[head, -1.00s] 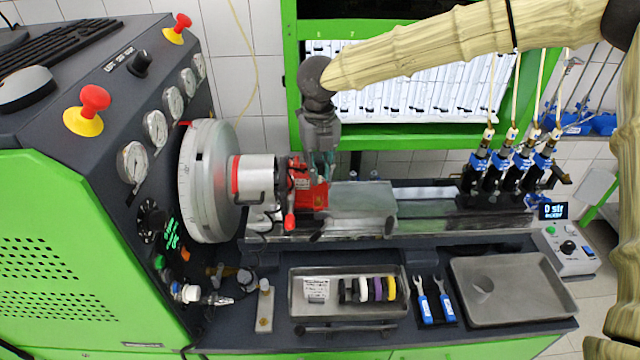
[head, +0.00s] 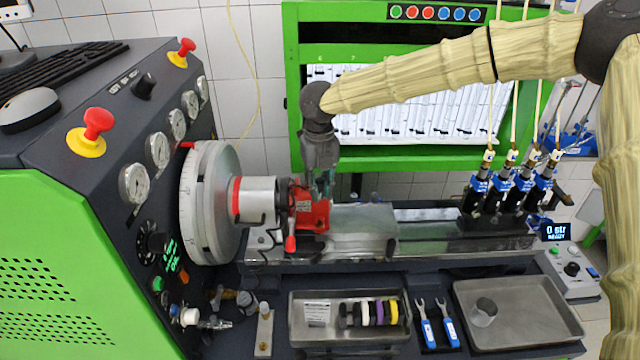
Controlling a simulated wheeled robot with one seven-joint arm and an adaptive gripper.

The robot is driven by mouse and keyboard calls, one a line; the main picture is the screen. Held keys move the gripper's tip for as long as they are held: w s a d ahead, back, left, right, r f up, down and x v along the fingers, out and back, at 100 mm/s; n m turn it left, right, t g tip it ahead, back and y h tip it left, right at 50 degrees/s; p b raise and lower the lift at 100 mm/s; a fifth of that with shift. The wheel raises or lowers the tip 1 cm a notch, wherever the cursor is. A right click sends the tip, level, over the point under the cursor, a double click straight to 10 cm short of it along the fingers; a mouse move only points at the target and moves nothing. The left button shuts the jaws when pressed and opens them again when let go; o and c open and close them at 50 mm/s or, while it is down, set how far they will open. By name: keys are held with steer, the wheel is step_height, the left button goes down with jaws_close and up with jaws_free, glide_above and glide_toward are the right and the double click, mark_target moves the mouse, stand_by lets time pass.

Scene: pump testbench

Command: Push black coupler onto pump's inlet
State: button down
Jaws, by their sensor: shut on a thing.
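The red pump (head: 311,212) sits on the bench bed, just right of the silver drive coupling with a red band (head: 257,200). My gripper (head: 324,188) reaches down from above to the upper right part of the pump, its fingers at or right beside it. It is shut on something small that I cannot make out. No black coupler can be clearly told apart at the jaws; the fingers and wrist cover that spot. The pump's inlet is not distinguishable either.
A large grey disc (head: 207,203) stands left of the drive coupling. In front lie a tray with coloured rings (head: 310,337), two blue-handled wrenches (head: 437,324) and a tray with a cup (head: 540,327). Black-and-blue injectors (head: 510,190) stand on the rail at right.

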step_height(320, 180, down, 7)
steer(key=shift+r+b, duration=0.2)
steer(key=shift+b, duration=0.1)
steer(key=shift+f+p, duration=0.1)
steer(key=shift+p, duration=0.5)
stand_by(1.0)
steer(key=shift+f, duration=1.15)
stand_by(1.3)
steer(key=c, duration=0.9)
jaws_free()
steer(key=shift+r, duration=0.15)
steer(key=shift+r, duration=3.6)
